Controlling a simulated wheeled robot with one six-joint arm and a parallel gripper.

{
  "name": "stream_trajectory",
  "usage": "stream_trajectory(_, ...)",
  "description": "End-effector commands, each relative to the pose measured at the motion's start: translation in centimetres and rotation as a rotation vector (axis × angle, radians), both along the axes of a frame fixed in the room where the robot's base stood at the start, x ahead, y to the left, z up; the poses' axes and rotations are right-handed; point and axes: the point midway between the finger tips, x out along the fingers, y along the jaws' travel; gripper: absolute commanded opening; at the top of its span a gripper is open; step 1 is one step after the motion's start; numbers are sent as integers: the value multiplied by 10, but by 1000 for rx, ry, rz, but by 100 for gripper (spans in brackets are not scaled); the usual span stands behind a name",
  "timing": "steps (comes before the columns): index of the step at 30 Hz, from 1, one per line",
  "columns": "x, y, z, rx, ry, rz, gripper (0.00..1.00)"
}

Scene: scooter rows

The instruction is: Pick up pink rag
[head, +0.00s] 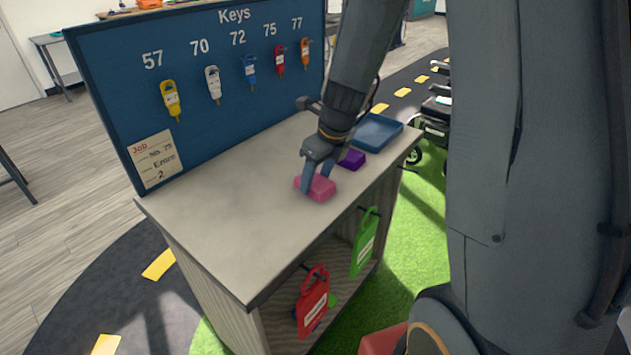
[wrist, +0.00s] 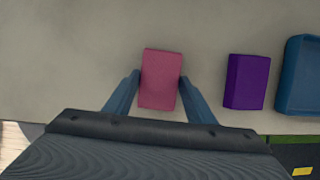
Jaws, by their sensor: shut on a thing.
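The pink rag (head: 319,188) is a small flat block on the grey counter (head: 225,214), near its front edge in the head view. My gripper (head: 318,187) reaches down over it with a finger on each side. In the wrist view the pink rag (wrist: 160,80) sits between the two blue-grey fingertips (wrist: 160,86), which press its left and right sides. My gripper is shut on it. The rag appears at counter level; I cannot tell if it is lifted.
A purple block (head: 352,159) and a blue tray (head: 377,132) lie to the right on the counter. A key board (head: 208,50) stands along the back. Red (head: 313,302) and green (head: 364,242) tags hang at the counter's front. The counter's left part is clear.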

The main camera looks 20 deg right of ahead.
Motion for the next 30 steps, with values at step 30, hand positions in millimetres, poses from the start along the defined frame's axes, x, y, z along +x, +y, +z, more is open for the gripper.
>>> stream_trajectory(30,0,0,100,1,-1,0,28)
